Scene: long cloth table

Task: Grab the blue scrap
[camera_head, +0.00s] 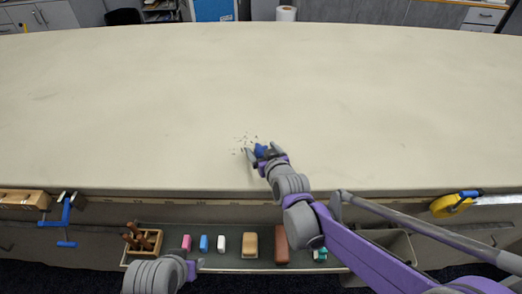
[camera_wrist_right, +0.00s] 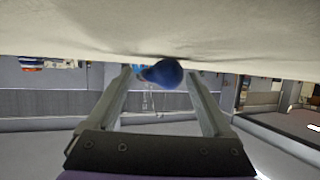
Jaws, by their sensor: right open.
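The blue scrap (camera_head: 261,150) lies on the cloth table (camera_head: 120,95) near its front edge, with small dark bits around it. My right gripper (camera_head: 263,150) is open, with its fingers on either side of the scrap. In the right wrist view the scrap (camera_wrist_right: 162,73) shows as a rounded blue lump between the fingertips of the right gripper (camera_wrist_right: 160,75). I cannot tell whether either finger touches it. My left arm shows at the bottom left of the head view, and its gripper (camera_head: 191,270) is low beside the tray, its jaws not clear.
A shelf tray (camera_head: 225,264) below the front edge holds pink, blue and white blocks, a tan block, a brown block and a wooden holder (camera_head: 143,240). A blue clamp (camera_head: 66,218) is at left, a yellow tape measure (camera_head: 446,206) at right. The tabletop is otherwise clear.

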